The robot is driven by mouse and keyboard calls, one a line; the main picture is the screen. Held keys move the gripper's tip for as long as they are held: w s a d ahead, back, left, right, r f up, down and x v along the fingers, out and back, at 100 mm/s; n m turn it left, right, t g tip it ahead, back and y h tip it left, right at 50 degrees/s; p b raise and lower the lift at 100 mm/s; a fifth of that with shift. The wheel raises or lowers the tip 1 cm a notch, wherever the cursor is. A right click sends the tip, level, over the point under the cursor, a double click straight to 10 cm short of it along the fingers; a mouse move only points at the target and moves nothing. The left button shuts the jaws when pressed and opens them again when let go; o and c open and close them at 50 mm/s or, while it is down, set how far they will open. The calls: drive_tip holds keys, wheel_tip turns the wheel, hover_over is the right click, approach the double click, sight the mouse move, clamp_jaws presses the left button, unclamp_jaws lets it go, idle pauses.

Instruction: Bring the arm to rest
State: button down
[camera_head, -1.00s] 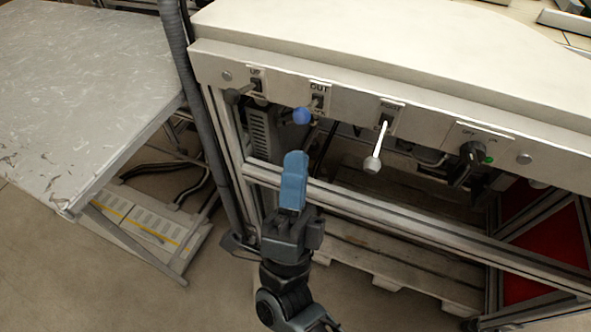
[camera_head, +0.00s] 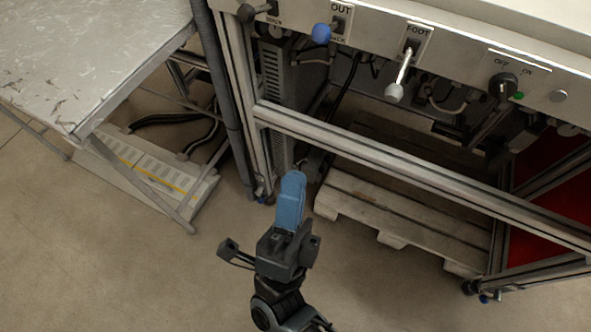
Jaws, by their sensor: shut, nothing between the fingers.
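My gripper (camera_head: 292,178) is in the lower middle of the head view, with its blue fingers together and nothing between them. It points up the picture toward the workbench frame. In the picture its tips lie below the metal crossbar (camera_head: 370,155) and overlap the area by the bench's left leg. It appears apart from everything around it. My arm reaches in from the bottom edge; its lower part is out of view.
Above is a panel (camera_head: 455,60) with a blue-knobbed lever (camera_head: 321,33), a white-knobbed lever (camera_head: 394,92) and a black rotary switch (camera_head: 503,86). A wooden pallet (camera_head: 400,213) lies under the bench. A scuffed grey table (camera_head: 85,55) stands left. Floor (camera_head: 130,270) is clear at lower left.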

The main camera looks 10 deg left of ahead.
drive_tip(key=shift+d, duration=0.1)
idle(0.5)
drive_tip(key=s+d+n+g+y, duration=0.3)
drive_tip(key=s+d+n+g, duration=1)
drive_tip(key=s+d+n, duration=0.85)
wheel_tip(320, 180, up, 12)
drive_tip(key=d+m+p, duration=0.2)
drive_tip(key=m+p, duration=0.2)
drive_tip(key=p, duration=0.8)
drive_tip(key=shift+w+d+f+m+h, duration=0.2)
drive_tip(key=shift+w+m+h, duration=0.1)
drive_tip(key=shift+w+m, duration=0.1)
drive_tip(key=shift+w, duration=0.1)
